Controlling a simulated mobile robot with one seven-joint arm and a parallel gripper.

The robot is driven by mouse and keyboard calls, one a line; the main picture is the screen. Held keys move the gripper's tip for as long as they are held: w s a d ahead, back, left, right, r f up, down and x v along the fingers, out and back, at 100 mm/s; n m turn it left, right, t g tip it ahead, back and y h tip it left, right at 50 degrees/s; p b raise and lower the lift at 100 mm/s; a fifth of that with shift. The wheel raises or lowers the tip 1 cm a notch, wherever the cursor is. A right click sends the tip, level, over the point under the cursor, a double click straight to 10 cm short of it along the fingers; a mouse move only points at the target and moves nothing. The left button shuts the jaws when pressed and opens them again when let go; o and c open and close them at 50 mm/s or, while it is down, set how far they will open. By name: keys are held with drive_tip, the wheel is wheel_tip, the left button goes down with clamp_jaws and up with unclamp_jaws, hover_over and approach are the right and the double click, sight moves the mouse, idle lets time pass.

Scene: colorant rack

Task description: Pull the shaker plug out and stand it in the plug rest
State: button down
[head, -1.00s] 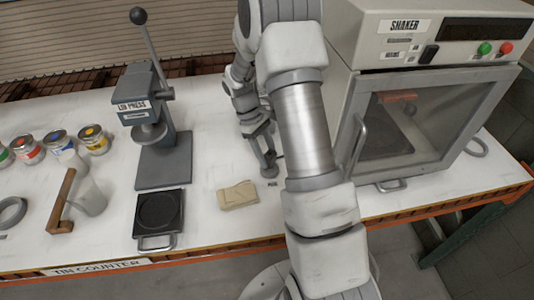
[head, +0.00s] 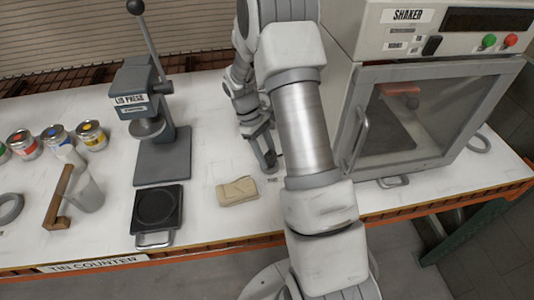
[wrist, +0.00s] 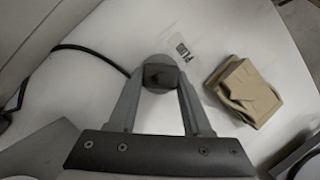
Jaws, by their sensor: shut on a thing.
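The dark plug (wrist: 160,74) shows between my fingertips in the wrist view, over a round grey piece. A black cable (wrist: 95,50) runs to it from the left. My gripper (wrist: 157,86) is shut on the plug; in the head view my gripper (head: 268,163) is low over the counter, left of the shaker (head: 430,100). The plug is too small and covered to make out there. I cannot tell whether the plug is still seated.
The white counter (head: 215,135) has a small printed label (wrist: 183,50) near the plug. The lid press (head: 160,165), a black plate (head: 158,207), a clear jug (head: 88,192) and several paint tins (head: 90,136) stand left. The shaker door is shut.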

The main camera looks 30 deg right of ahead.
drive_tip(key=shift+c, duration=1.3)
unclamp_jaws()
drive_tip(key=v, duration=1.7)
drive_tip(key=s+a+r+m+t, duration=0.1)
drive_tip(key=s+a+r+t, duration=0.2)
drive_tip(key=s+r, duration=0.4)
drive_tip(key=s+a+r+m+t+y, duration=0.1)
drive_tip(key=s+a+r+m+t, duration=0.1)
drive_tip(key=s, duration=0.7)
drive_tip(key=s+a+r+m+t+y, duration=0.1)
drive_tip(key=s+a+r+m+t, duration=0.1)
drive_tip(key=s, duration=0.7)
drive_tip(key=a+t, duration=0.1)
drive_tip(key=t, duration=0.1)
drive_tip(key=shift+a+r+m+t, duration=0.2)
drive_tip(key=shift+a+m+t, duration=0.1)
drive_tip(key=shift+a+m, duration=0.1)
drive_tip(key=shift+s, duration=0.15)
